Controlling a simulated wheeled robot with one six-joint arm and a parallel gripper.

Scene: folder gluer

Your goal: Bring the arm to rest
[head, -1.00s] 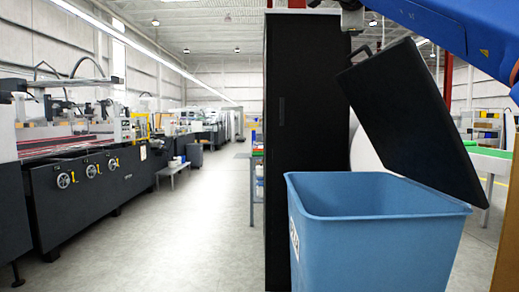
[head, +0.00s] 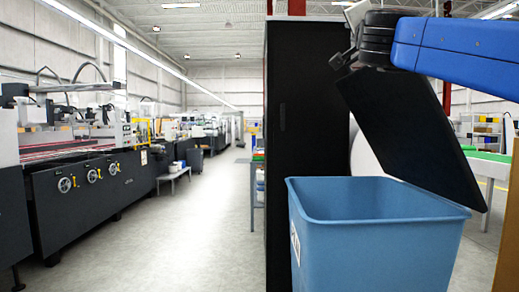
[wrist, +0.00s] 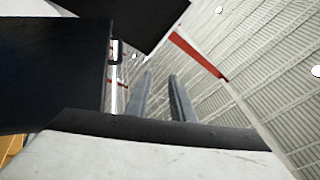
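My arm shows in the head view as a blue link with a black joint, at the upper right. My gripper (head: 339,60) is small and partly hidden there, up beside the top of the tall black cabinet (head: 306,140), and overlaps the upper edge of a black lid (head: 415,140) in the picture. The wrist view shows the two grey fingers of my gripper (wrist: 162,76) apart, with nothing between them. The lid stands tilted up above the blue bin (head: 375,240). Whether my gripper touches the lid or the cabinet cannot be told.
Dark panels (wrist: 50,70) fill the upper left of the wrist view, close by. A long dark machine (head: 90,190) lines the left side. A clear grey aisle (head: 195,230) runs between it and the cabinet. A table (head: 490,160) stands behind the bin at right.

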